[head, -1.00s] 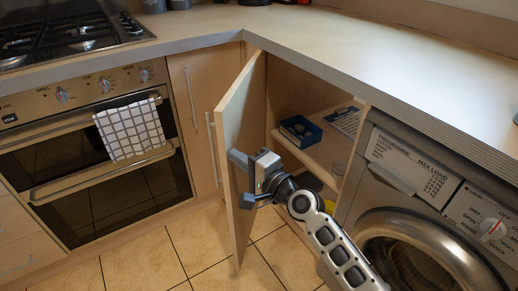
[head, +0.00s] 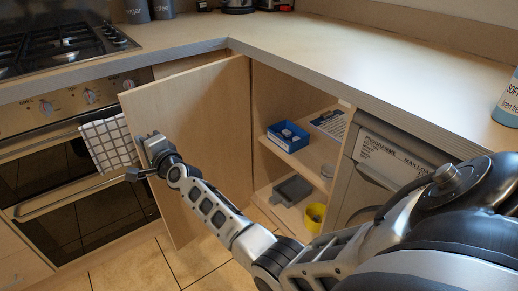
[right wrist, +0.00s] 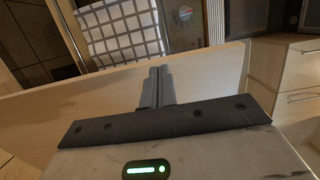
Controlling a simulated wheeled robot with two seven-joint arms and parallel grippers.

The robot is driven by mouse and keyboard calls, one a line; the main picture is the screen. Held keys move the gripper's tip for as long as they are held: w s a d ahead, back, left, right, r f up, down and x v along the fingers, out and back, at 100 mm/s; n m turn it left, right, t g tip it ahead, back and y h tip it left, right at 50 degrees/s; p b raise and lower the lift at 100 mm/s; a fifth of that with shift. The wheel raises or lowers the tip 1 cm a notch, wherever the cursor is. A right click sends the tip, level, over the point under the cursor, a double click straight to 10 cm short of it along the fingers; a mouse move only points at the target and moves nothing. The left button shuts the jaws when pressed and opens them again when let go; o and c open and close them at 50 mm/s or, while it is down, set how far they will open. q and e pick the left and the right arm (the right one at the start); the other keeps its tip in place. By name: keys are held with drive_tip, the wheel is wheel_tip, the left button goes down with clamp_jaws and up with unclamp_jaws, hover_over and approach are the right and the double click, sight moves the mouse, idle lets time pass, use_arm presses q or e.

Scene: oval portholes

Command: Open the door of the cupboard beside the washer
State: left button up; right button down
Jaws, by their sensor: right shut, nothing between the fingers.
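The cupboard door (head: 205,115) stands wide open in the head view. Its pale inner face is turned toward me and its free edge is near the oven. The open cupboard (head: 270,100) shows its shelves. My right gripper (head: 134,173) is at the door's free edge, on the inner-face side. In the right wrist view its two fingers (right wrist: 156,88) are together and empty, in front of the pale door panel (right wrist: 215,75). Whether they touch the panel is unclear. The door's handle is hidden. The washer (head: 385,165) is partly covered by my right arm. My left gripper is out of view.
The oven (head: 60,180) with a checked towel (head: 108,145) stands close to the door's free edge. A blue box (head: 288,137) is on the upper shelf; a grey item (head: 293,190) and yellow cup (head: 315,215) are below. The worktop (head: 330,65) overhangs the cupboard.

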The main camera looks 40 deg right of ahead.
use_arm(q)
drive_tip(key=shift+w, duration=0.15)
use_arm(e)
drive_tip(key=shift+w, duration=0.15)
idle(0.4)
use_arm(q)
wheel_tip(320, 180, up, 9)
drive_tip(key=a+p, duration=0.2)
drive_tip(key=p, duration=1.1)
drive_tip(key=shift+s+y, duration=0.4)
use_arm(e)
drive_tip(key=s+a+n+g, duration=0.2)
drive_tip(key=s+n, duration=0.4)
drive_tip(key=s, duration=0.6)
drive_tip(key=s+a+f+n+g+y, duration=0.1)
drive_tip(key=s+a+n+g, duration=0.1)
drive_tip(key=s+n, duration=0.5)
drive_tip(key=s+a+f+n+g+y, duration=0.1)
drive_tip(key=s+n, duration=0.5)
drive_tip(key=s, duration=1.3)
drive_tip(key=shift+s+a+g, duration=0.25)
drive_tip(key=shift+a+g, duration=0.55)
drive_tip(key=shift+g, duration=0.4)
